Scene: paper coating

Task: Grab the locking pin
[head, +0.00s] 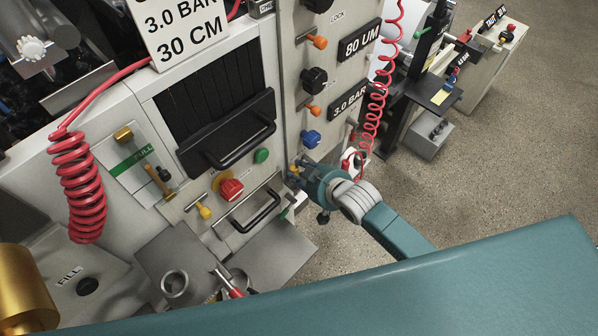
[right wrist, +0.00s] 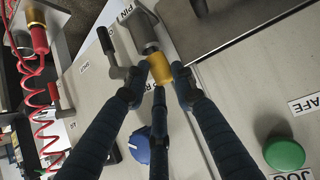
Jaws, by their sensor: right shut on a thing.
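The locking pin (right wrist: 160,68), with a yellow knob end on a grey cylindrical body, sits at the machine panel beside a label reading PIN in the right wrist view. My right gripper (right wrist: 161,80) is shut on its yellow end, with dark fingers around it. The pin's body still reaches up to the grey fitting at the panel. In the head view, my right gripper (head: 302,174) is against the lower panel, and a bit of yellow (head: 293,170) shows at its fingertips. The gripper hides most of the pin there. My left gripper is not in view.
A blue knob (head: 310,139) is just above my right gripper, and a red coiled hose (head: 372,115) hangs to its right. A red button (head: 230,189) and a black handle (head: 262,212) are to the left.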

